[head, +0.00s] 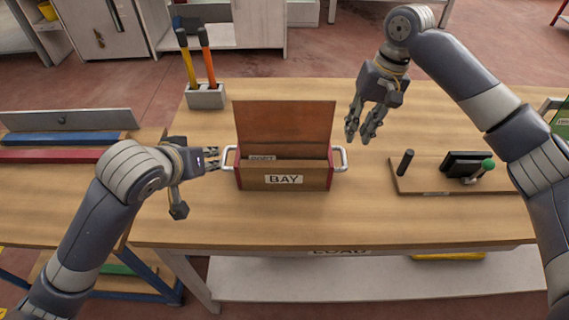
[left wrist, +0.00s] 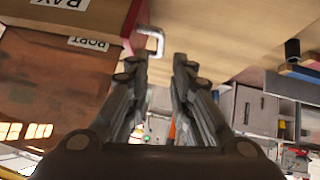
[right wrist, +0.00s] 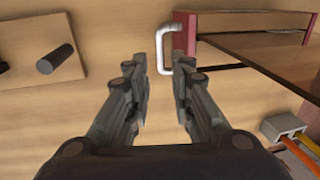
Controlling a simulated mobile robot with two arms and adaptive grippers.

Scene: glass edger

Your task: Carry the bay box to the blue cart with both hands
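The bay box (head: 258,178) is a wooden box with red ends, a "BAY" label and a raised brown panel behind. It sits on the wooden table, with a pale handle at each end. My left gripper (head: 213,158) is open beside the left handle (head: 229,160); in the left wrist view this handle (left wrist: 154,36) is at the fingertips, contact unclear. My right gripper (head: 362,128) is open, above and right of the right handle (head: 343,158). In the right wrist view that handle (right wrist: 164,52) appears between the fingertips.
A grey block (head: 206,97) holding yellow and orange tools stands behind the box. A wooden board (head: 425,180) with a black peg and a green-knobbed fixture lies right. A side bench (head: 40,185) with blue and red bars adjoins left. The table's front strip is clear.

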